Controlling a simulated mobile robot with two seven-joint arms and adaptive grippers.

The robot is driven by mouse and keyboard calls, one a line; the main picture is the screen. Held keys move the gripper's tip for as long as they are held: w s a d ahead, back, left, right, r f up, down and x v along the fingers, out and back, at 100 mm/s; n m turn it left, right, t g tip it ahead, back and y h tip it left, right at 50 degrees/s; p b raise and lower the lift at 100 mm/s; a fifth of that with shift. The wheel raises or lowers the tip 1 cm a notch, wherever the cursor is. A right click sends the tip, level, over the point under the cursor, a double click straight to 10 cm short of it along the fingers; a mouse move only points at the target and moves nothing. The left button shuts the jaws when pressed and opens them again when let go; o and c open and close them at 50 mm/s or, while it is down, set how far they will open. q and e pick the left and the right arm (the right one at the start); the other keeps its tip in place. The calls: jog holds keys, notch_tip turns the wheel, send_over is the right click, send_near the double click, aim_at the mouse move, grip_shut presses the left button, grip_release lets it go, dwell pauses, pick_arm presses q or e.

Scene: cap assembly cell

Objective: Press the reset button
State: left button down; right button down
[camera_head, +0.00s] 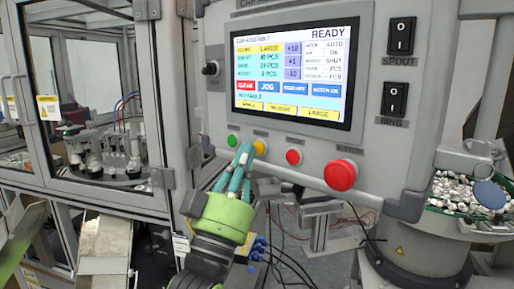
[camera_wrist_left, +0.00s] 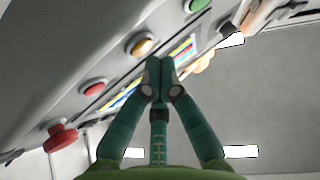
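The control panel (camera_head: 375,150) has a row of buttons under its screen: a green button (camera_head: 233,140), a yellow button (camera_head: 260,147), a red button (camera_head: 293,156) and a large red mushroom button (camera_head: 341,175). Their labels are too small to read, so I cannot tell which is reset. My left gripper (camera_head: 246,149) is shut and empty, its fingertips just left of the yellow button. In the left wrist view the closed fingertips (camera_wrist_left: 158,64) lie near the yellow button (camera_wrist_left: 140,44); contact is not clear. My right gripper is not in view.
The lit screen (camera_head: 297,75) reads READY. Two black rocker switches, SPOUT (camera_head: 401,36) and RING (camera_head: 393,99), sit on its right. A glazed enclosure (camera_head: 95,90) stands left, and a bowl of white caps (camera_head: 468,195) stands right. Cables hang below the panel.

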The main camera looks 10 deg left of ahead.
pick_arm(q)
jog(key=s+a+p, duration=0.1)
jog(key=s+a, duration=0.2)
jog(key=s, duration=0.2)
jog(key=shift+s, duration=0.15)
jog(key=shift+d, duration=0.1)
dwell(0.5)
